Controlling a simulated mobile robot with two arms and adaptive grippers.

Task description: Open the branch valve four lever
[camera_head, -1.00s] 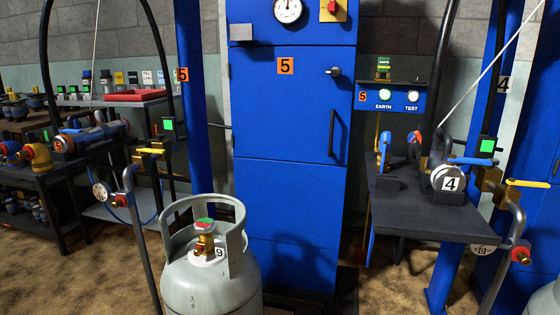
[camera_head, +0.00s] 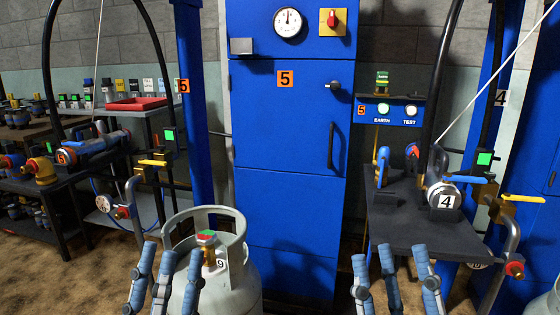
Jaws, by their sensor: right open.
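At the right, beside the station marked 4, a yellow lever (camera_head: 523,198) lies roughly level on a brass valve body with a grey pipe below it. A blue lever (camera_head: 470,181) lies roughly level to its left, beside the round coupling labelled 4 (camera_head: 444,198). I cannot tell for certain which lever is branch valve four's. My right gripper (camera_head: 393,283) is open and empty at the bottom, in front of the dark bench and left of and below both levers. My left gripper (camera_head: 162,283) is open and empty at the bottom left, overlapping the gas cylinder in the picture.
A grey gas cylinder (camera_head: 232,270) labelled 9 stands at front centre. A blue cabinet (camera_head: 285,140) marked 5 stands behind it. A dark bench (camera_head: 415,232) carries the coupling. Another yellow lever (camera_head: 153,162) is at the left. A black hose and a pale cable cross near station 4.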

